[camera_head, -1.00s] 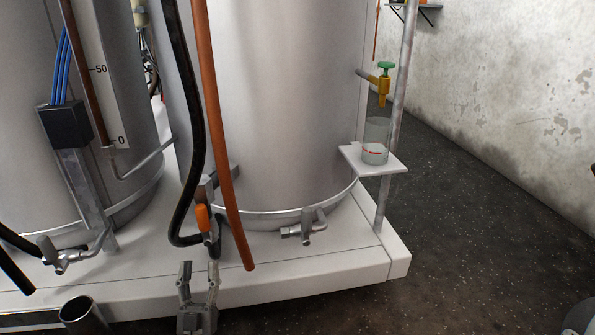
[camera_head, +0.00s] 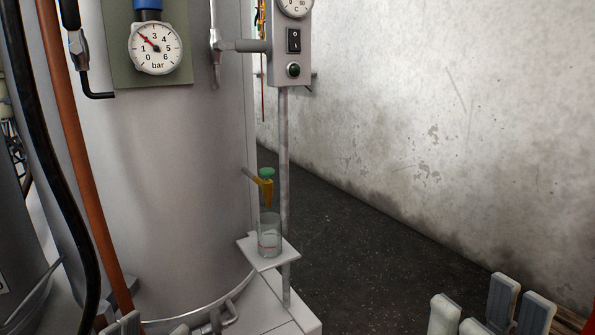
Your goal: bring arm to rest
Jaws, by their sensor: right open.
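My right gripper (camera_head: 486,308) shows at the bottom edge, right of the middle. Its pale grey fingers stand apart, and no object shows between them. The rest of that gripper is cut off by the frame edge. It is in front of the dark floor, apart from the tank and its fittings.
A large metal tank (camera_head: 175,185) with a pressure gauge (camera_head: 155,47) fills the left. A glass beaker (camera_head: 269,238) stands on a small white shelf (camera_head: 283,254) under a yellow tap (camera_head: 266,191). Hoses hang at left. Dark floor (camera_head: 350,245) at the middle right is clear.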

